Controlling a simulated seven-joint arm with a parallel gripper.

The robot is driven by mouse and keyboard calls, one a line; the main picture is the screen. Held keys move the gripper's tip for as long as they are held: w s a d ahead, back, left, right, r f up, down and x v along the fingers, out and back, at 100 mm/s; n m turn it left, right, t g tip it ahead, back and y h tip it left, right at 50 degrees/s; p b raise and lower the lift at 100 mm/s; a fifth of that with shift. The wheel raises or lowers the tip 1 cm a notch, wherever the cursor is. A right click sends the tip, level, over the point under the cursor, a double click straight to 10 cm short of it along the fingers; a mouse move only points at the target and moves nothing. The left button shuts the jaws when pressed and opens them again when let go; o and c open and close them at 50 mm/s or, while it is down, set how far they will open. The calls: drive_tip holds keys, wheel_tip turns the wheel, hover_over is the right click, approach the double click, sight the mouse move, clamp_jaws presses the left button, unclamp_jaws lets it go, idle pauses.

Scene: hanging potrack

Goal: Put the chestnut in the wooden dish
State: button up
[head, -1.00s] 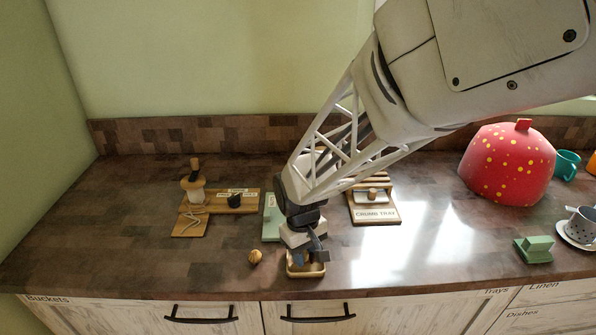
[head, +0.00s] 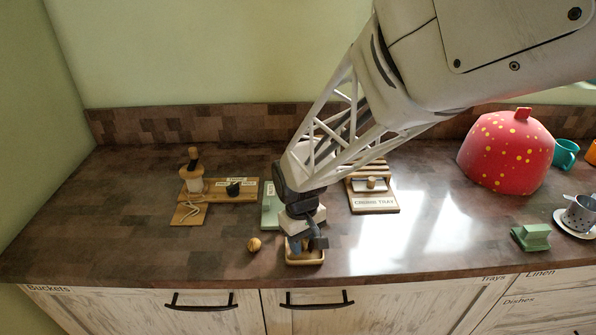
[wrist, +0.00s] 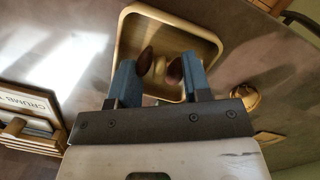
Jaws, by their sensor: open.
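The wooden dish (head: 291,262) is a small, light, square tray near the front edge of the counter. It also shows in the wrist view (wrist: 168,27). My gripper (head: 308,246) is over it, fingers pointing down. In the wrist view my gripper (wrist: 160,78) is open, with a blue finger on each side. Two dark brown, nut-like shapes, one on the left (wrist: 145,61) and one on the right (wrist: 174,72), show between the fingers against the dish. One may be the chestnut; I cannot tell which, nor whether they touch the fingers.
A walnut-like nut (head: 254,244) lies on the counter just left of the dish. A crumb tray (head: 375,203) and a green block (head: 271,214) stand behind.

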wheel_tip(320, 180, up, 12)
drive_tip(key=w, duration=0.1)
drive_tip(key=shift+a+f, duration=0.15)
drive_tip(key=shift+a, duration=0.25)
drive_tip(key=shift+w, duration=0.1)
idle(0.5)
drive_tip(key=s+d+r+m+t, duration=0.2)
drive_tip(key=s+d+r+m, duration=0.1)
drive_tip(key=s+d, duration=0.5)
drive_tip(key=s+d+r+m+t, duration=0.1)
drive_tip(key=s+d+r+m, duration=0.2)
drive_tip(key=s+d, duration=0.5)
drive_tip(key=shift+s+r+t+y, duration=0.15)
drive_tip(key=shift+s+t+y, duration=0.25)
drive_tip(key=shift+s, duration=0.35)
idle(0.4)
